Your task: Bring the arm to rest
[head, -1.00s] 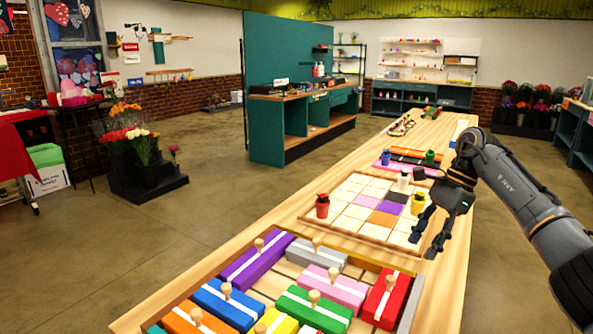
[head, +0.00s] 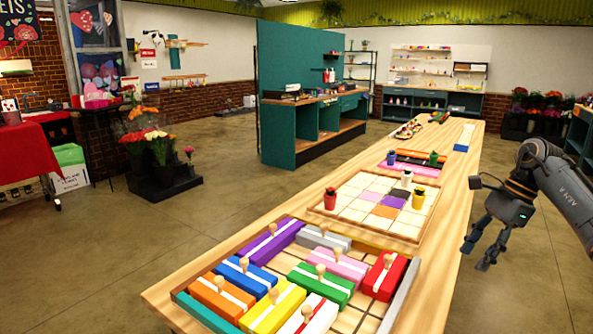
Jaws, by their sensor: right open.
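My right gripper (head: 477,256) shows at the right of the head view, with its arm coming in from the right edge. Its fingers point down and are spread apart with nothing between them. It hangs beside the right edge of the long wooden table (head: 452,207), over the floor, apart from the table's objects. My left gripper is not in view.
A tray of colored blocks with knobs (head: 398,293) sits at the table's near end. Beyond it is a grid board (head: 345,225) with a red cup (head: 330,199) and a yellow cup (head: 419,197). Floor right of the table (head: 520,290) is clear.

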